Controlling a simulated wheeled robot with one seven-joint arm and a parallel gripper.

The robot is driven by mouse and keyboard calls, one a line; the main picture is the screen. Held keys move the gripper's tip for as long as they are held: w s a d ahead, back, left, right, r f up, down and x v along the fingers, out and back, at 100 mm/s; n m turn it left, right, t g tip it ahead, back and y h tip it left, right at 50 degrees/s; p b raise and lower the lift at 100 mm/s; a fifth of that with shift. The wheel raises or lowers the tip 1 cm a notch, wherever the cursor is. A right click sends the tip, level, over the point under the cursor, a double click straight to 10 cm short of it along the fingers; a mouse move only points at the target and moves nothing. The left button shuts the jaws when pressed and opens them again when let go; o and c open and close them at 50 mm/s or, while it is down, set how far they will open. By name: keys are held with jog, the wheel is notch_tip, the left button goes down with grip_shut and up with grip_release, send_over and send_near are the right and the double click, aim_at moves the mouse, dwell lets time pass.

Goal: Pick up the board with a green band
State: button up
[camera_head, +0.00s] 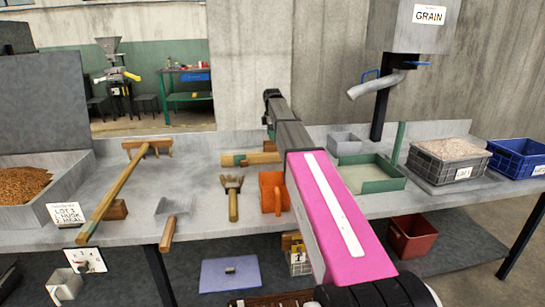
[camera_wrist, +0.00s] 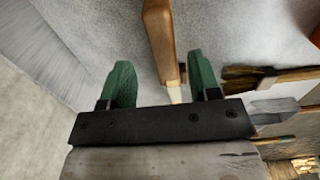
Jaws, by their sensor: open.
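The board with a green band (camera_head: 262,158) is a pale wooden strip with green near its left end. It lies at the back of the grey worktop, left of my arm. In the wrist view a brown wooden piece (camera_wrist: 160,38), apparently this board, runs up the picture between my fingers. No green band shows on it there, and its lower part is hidden behind my gripper. My gripper (camera_wrist: 163,82) is open with green fingertips, one to each side of the wood and apart from it. In the head view my arm hides my gripper.
An orange scoop (camera_head: 270,190) and a brush (camera_head: 233,196) lie in front of the board. A wooden rake (camera_head: 118,192) and a scraper (camera_head: 172,218) lie left. A green-rimmed tray (camera_head: 385,185) and a grey crate (camera_head: 428,168) stand right. A wall borders the back.

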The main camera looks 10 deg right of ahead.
aim_at(273, 151)
jog(key=shift+s+d+f, duration=0.1)
jog(key=shift+s+f, duration=0.05)
jog(key=shift+f, duration=1.3)
jog(key=shift+s+f, duration=0.1)
jog(key=shift+f, duration=1.3)
grip_shut()
